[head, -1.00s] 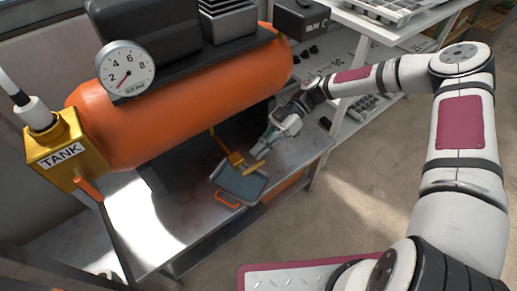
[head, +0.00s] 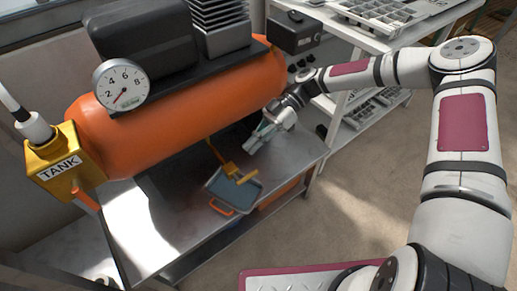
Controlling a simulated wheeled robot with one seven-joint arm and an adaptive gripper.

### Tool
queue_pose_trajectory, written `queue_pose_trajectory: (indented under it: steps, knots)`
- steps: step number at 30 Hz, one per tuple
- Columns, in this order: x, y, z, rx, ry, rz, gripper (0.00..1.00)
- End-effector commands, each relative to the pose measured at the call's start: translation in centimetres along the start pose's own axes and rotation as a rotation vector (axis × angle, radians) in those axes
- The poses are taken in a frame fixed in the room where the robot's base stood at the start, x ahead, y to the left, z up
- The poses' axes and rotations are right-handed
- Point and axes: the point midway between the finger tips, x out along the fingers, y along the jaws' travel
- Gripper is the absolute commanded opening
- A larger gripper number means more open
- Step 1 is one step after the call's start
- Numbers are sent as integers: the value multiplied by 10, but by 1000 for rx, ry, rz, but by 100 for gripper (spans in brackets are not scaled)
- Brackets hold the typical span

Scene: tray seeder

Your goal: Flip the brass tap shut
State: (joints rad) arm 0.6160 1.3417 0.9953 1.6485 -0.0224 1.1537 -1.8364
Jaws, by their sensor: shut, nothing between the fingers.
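My gripper (head: 251,147) is shut and empty. It is above and to the right of the tap in the picture, apart from it, with its fingers pointing down and left. Whether the fingertips touch the bench cannot be told.
The tray has an orange handle (head: 221,208) and stands on the metal bench (head: 165,225). A dial gauge (head: 121,86) is on the tank's front. A white shelf (head: 345,85) stands behind my arm.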

Motion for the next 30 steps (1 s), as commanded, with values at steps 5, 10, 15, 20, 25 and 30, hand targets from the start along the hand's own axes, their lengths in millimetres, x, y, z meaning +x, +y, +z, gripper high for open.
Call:
queue_pose_trajectory:
  steps: [5,10,15,20,25,30]
  knots:
    - [-44,2,13,8,-2,11,0]
    - [-73,2,18,6,-2,9,0]
    - [-89,3,21,6,-1,7,0]
    - [-93,3,22,6,-1,6,0]
    - [-93,2,22,6,-1,6,0]
    - [-93,2,22,6,-1,6,0]
